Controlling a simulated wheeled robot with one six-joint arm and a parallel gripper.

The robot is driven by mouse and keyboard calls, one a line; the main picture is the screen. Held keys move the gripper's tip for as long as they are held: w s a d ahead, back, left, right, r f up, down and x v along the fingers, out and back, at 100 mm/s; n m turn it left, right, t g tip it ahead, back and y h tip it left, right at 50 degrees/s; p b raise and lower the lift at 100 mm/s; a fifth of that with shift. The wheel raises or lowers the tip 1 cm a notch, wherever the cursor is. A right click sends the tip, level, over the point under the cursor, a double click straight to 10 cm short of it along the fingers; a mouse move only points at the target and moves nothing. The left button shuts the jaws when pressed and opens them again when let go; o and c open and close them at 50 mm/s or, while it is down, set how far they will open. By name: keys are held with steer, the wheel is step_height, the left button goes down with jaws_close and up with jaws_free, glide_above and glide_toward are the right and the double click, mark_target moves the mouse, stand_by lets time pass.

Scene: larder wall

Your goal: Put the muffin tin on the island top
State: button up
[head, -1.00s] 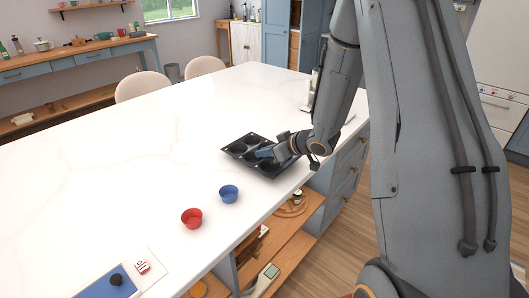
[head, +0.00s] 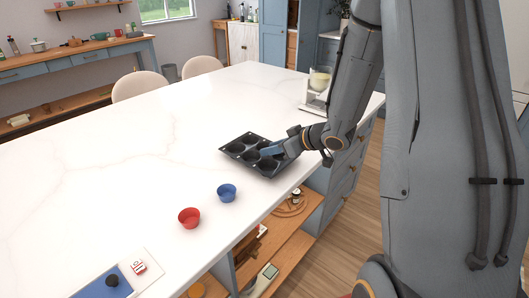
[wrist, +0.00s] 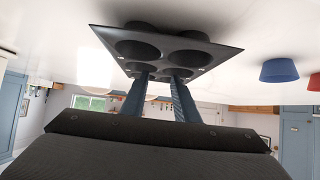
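The dark muffin tin (head: 235,147) lies flat on the white island top (head: 130,140), near its right edge. In the wrist view, the tin (wrist: 215,48) shows upside down with its round cups. My gripper (head: 270,152) is at the tin's right side, low over it. In the wrist view, my gripper's two blue fingers (wrist: 160,80) are apart, with their tips overlapping the near part of the tin. No firm hold on the tin shows. The exact contact at the fingertips is hidden.
A red cup (head: 189,218) and a blue cup (head: 227,193) stand nearer on the island. A blue board (head: 105,284) lies at the front, and a white appliance (head: 317,92) stands at the far right. The island's left and middle are clear.

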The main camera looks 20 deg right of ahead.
steer(key=v, duration=0.6)
steer(key=shift+s+d+r, duration=0.15)
steer(key=shift+s+r, duration=0.05)
steer(key=shift+r, duration=0.05)
steer(key=shift+w+d+m+h, duration=0.25)
steer(key=shift+d+m+h, duration=0.15)
steer(key=shift+h, duration=0.5)
steer(key=shift+s+d+m+h, duration=0.15)
steer(key=shift+d+m+h, duration=0.1)
steer(key=shift+m+h, duration=0.4)
steer(key=s+a+m+g+h, duration=0.1)
steer(key=s+a+m+g, duration=0.1)
steer(key=s, duration=0.8)
steer(key=s+a+f+m+g+h, duration=0.1)
steer(key=s+a+g, duration=0.4)
steer(key=s, duration=0.5)
steer(key=shift+a+f+m+g+h, duration=0.35)
steer(key=shift+m+h, duration=0.2)
steer(key=shift+m, duration=0.3)
steer(key=shift+d+b, duration=0.1)
steer(key=shift+b, duration=0.2)
